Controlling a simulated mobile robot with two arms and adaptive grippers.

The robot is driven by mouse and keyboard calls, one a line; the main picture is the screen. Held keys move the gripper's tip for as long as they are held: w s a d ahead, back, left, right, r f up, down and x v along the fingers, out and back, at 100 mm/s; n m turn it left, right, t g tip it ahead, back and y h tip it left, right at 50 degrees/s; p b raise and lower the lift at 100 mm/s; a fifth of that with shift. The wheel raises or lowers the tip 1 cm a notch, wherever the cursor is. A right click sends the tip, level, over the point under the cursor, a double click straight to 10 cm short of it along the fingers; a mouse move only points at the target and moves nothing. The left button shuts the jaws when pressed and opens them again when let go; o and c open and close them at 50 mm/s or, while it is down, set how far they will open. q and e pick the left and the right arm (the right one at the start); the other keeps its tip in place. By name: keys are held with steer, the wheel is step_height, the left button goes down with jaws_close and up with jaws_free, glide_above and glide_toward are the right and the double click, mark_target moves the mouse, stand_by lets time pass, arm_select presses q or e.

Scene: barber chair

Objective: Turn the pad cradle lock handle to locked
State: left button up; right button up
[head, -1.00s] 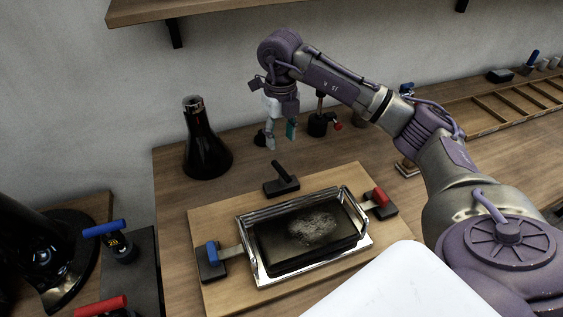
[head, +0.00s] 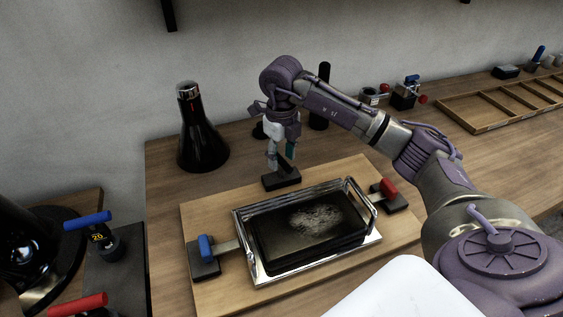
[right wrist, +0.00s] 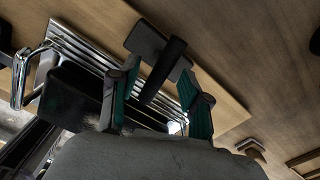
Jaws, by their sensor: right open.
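The pad cradle (head: 310,263) is a chrome frame holding a dark pad (head: 315,222) with a pale, worn patch. Behind it on the wooden board is a black base (head: 283,182) with a black lever handle, mostly hidden by my gripper in the head view. My right gripper (head: 281,158) is open and points down over this base. In the right wrist view the handle (right wrist: 163,68) shows between the two green-padded fingers, standing out from its base (right wrist: 150,42). I cannot tell whether a finger touches it. My left gripper is not in view.
A blue-handled clamp (head: 206,250) and a red-handled clamp (head: 389,190) flank the cradle on the board (head: 215,292). A black flask (head: 200,135) stands behind left, a dark cylinder (head: 322,95) behind the gripper. A wooden rack (head: 480,120) lies far right.

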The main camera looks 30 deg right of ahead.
mark_target(281, 158)
steer(key=shift+f, duration=1.5)
steer(key=shift+c, duration=0.3)
